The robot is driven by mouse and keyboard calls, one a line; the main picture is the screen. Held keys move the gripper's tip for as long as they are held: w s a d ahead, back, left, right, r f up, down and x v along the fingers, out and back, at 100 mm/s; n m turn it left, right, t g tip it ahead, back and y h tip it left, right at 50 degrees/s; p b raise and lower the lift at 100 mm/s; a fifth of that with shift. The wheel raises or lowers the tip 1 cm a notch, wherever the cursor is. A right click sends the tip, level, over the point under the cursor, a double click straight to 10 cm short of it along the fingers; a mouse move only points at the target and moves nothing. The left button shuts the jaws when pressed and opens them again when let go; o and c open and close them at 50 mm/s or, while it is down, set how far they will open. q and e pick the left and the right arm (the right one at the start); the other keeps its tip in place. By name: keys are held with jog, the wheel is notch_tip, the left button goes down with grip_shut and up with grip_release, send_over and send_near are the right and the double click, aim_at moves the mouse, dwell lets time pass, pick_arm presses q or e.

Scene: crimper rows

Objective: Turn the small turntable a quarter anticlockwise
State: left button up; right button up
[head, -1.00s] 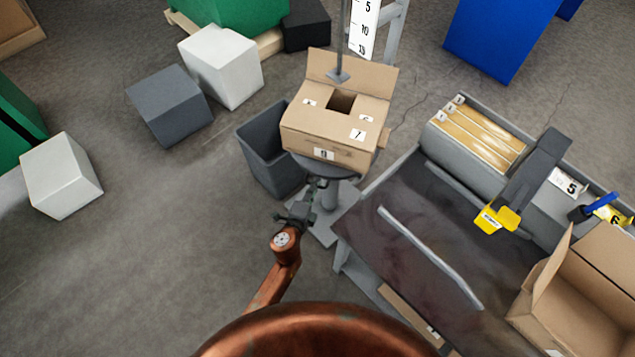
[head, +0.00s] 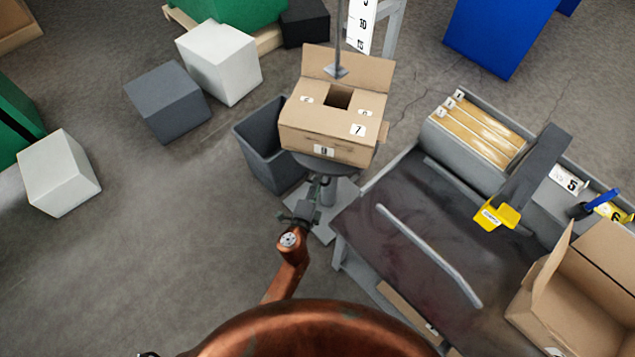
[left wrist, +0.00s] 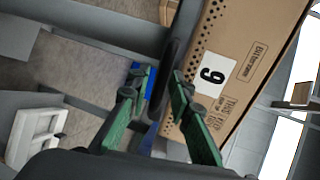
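The small turntable (head: 312,161) is a dark round plate on a grey post, mostly hidden under an open cardboard box (head: 299,140). The box carries number labels, and its 9 faces my side. My left gripper (head: 318,181) is at the turntable's near edge, below the 9. In the left wrist view the gripper's green-padded fingers (left wrist: 155,92) stand apart. The plate's dark edge (left wrist: 178,45) runs down toward the gap between them; contact is unclear. The box (left wrist: 245,60) with its 9 label is just right of the fingers. My right gripper is not in view.
A grey bin (head: 262,150) stands close left of the turntable. A bench (head: 400,225) with a grey bar is close on the right, with another open box (head: 590,305). White and grey blocks (head: 168,103) lie left; floor between is clear.

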pick_arm(q)
jog(key=shift+o, duration=0.4)
jog(key=shift+a, duration=0.15)
jog(key=v, duration=1.2)
